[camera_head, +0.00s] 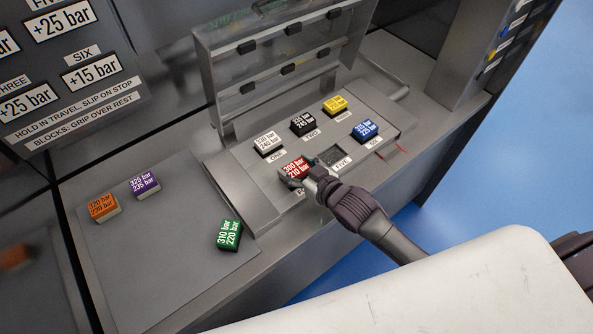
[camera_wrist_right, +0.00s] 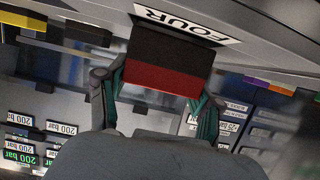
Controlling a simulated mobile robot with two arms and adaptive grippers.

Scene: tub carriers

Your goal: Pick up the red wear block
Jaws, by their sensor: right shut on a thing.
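The red wear block (camera_head: 294,168), marked 300 bar and 210 bar, is at the near row of the grey panel, left of an empty square recess. My right gripper (camera_head: 305,182) is shut on it, coming from the lower right. In the right wrist view the red and black block (camera_wrist_right: 165,65) sits between the two fingers of the right gripper (camera_wrist_right: 158,92), close to the FOUR label (camera_wrist_right: 185,22). I cannot tell whether the block is still in its seat or slightly raised. My left gripper is not in view.
White (camera_head: 268,143), black (camera_head: 303,123), yellow (camera_head: 335,104) and blue (camera_head: 364,130) blocks stand on the panel around it. Orange (camera_head: 104,207), purple (camera_head: 144,185) and green (camera_head: 229,235) blocks stand on the left shelf (camera_head: 165,265). A clear raised cover (camera_head: 215,50) stands behind the panel.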

